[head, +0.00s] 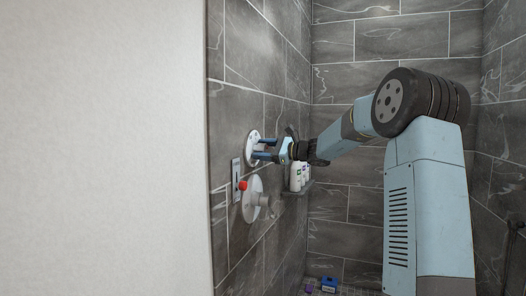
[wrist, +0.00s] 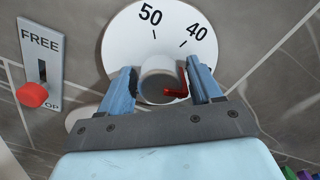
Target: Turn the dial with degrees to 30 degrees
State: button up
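The degree dial (wrist: 118,48) is a round white plate on the tiled wall, marked 50 and 40 in the wrist view. It also shows in the head view (head: 251,148). At its centre is a round white knob (wrist: 158,72) with a red pointer (wrist: 180,84) towards the lower right. The number at the pointer is hidden. My gripper (wrist: 165,80) has its blue fingers apart, one on each side of the knob. Both are very close to it; contact is unclear. In the head view my gripper (head: 264,148) reaches the dial from the right.
A FREE/STOP-like switch plate (wrist: 41,50) with a red knob (wrist: 32,94) is left of the dial. Below the dial is another round white fixture (head: 251,205). Bottles (head: 297,177) stand on a corner shelf behind my gripper. A pale wall (head: 100,150) fills the left.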

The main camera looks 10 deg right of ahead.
jog(key=shift+f, duration=0.1)
jog(key=c, duration=0.7)
jog(key=shift+c, duration=0.3)
jog(key=shift+a, duration=0.2)
jog(key=o, duration=0.9)
jog(key=shift+s, duration=0.1)
jog(key=shift+d, duration=0.1)
jog(key=shift+s+d, duration=0.25)
jog(key=shift+d, duration=0.2)
jog(key=v, duration=1.2)
jog(key=shift+s+d, duration=0.25)
jog(key=shift+d, duration=0.05)
